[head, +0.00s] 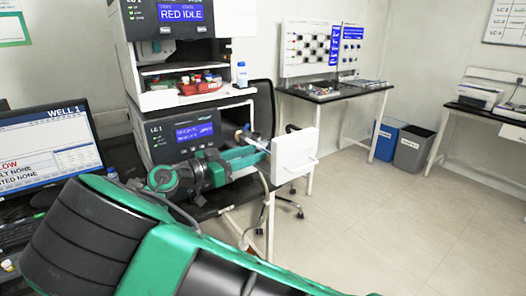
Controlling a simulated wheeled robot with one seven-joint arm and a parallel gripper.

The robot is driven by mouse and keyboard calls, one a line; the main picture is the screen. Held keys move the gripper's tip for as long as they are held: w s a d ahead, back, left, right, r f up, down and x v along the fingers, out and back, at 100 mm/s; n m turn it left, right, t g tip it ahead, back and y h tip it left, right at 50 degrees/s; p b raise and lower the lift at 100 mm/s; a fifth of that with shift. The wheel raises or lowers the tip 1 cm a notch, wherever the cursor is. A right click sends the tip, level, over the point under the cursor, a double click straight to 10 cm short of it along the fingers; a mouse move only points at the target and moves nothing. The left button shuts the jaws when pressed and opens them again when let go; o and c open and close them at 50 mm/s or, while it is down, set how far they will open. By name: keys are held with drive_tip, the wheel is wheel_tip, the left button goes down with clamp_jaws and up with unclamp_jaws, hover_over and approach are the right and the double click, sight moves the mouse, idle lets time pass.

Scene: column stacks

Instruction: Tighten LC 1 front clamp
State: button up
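The LC 1 stack (140,130) stands left of centre, with a lower module (163,133) labelled LC-1 and a small blue display. My green and black arm reaches across in front of the lower module. My gripper (262,146) is at its far end, beside a white panel with a small handle (293,156). I cannot tell whether the gripper touches the panel or whether its fingers are open. A small blue and white fitting (243,134) shows just above the arm's end. I cannot identify the front clamp; my arm hides part of the module's front.
A monitor (48,150) is at the left. A red tray of vials (200,87) and a bottle (242,74) are on the stack. A black chair (263,105) stands behind the panel. Blue (384,141) and grey (412,148) bins are farther back. Floor at right is clear.

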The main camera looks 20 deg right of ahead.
drive_tip(key=shift+x, duration=2.4)
clamp_jaws()
